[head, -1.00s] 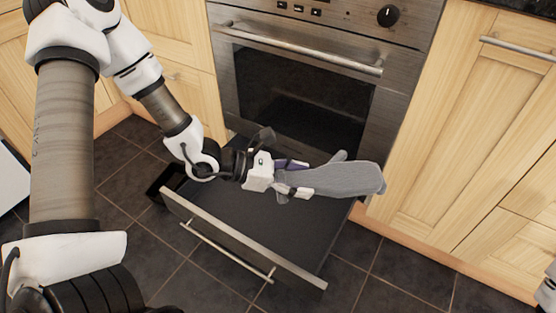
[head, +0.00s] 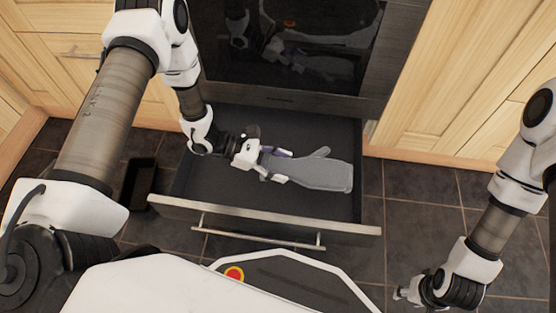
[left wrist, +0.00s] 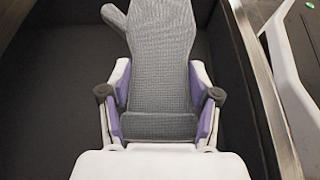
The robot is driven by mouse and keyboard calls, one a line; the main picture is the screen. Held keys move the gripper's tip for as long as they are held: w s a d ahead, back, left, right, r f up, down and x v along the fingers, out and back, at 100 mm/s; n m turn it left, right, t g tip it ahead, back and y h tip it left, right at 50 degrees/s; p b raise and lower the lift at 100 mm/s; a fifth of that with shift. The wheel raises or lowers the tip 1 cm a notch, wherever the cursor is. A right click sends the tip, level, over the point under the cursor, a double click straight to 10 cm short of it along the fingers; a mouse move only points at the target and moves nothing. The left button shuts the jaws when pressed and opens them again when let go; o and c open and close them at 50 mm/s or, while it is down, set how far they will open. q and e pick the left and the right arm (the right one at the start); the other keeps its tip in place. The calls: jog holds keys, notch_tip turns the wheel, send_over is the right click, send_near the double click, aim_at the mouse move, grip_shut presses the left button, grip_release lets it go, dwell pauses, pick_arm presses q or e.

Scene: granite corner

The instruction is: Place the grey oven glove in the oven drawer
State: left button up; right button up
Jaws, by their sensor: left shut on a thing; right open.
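The grey oven glove (head: 315,172) is held by its cuff end in my left gripper (head: 277,165), which is shut on it. In the head view the glove points right, over the inside of the open oven drawer (head: 265,211). In the left wrist view the glove (left wrist: 160,60) runs away from the gripper (left wrist: 160,110), with its thumb at the upper left and the dark drawer floor (left wrist: 60,110) around it. I cannot tell whether the glove touches the floor. My right gripper (head: 408,294) is open and empty, low at the right, outside the drawer.
The oven door (head: 290,60) is shut above the drawer. Wooden cupboards (head: 455,80) stand on both sides. A small dark open box (head: 138,183) is on the tiled floor left of the drawer. Tiled floor (head: 415,210) is clear right of the drawer.

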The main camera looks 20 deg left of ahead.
pick_arm(q)
notch_tip(320, 180, down, 9)
jog(key=b, duration=0.4)
jog(key=o, duration=1.4)
jog(key=shift+r, duration=0.1)
jog(key=shift+o, duration=0.2)
jog(key=shift+a+r, duration=0.15)
jog(key=shift+r, duration=0.15)
jog(key=p+v, duration=0.5)
jog(key=v, duration=0.5)
jog(key=shift+a+r+p, duration=0.2)
jog(key=shift+a+p, duration=0.15)
jog(key=shift+p, duration=0.05)
jog(key=shift+s+a, duration=0.15)
jog(key=shift+a, duration=0.3)
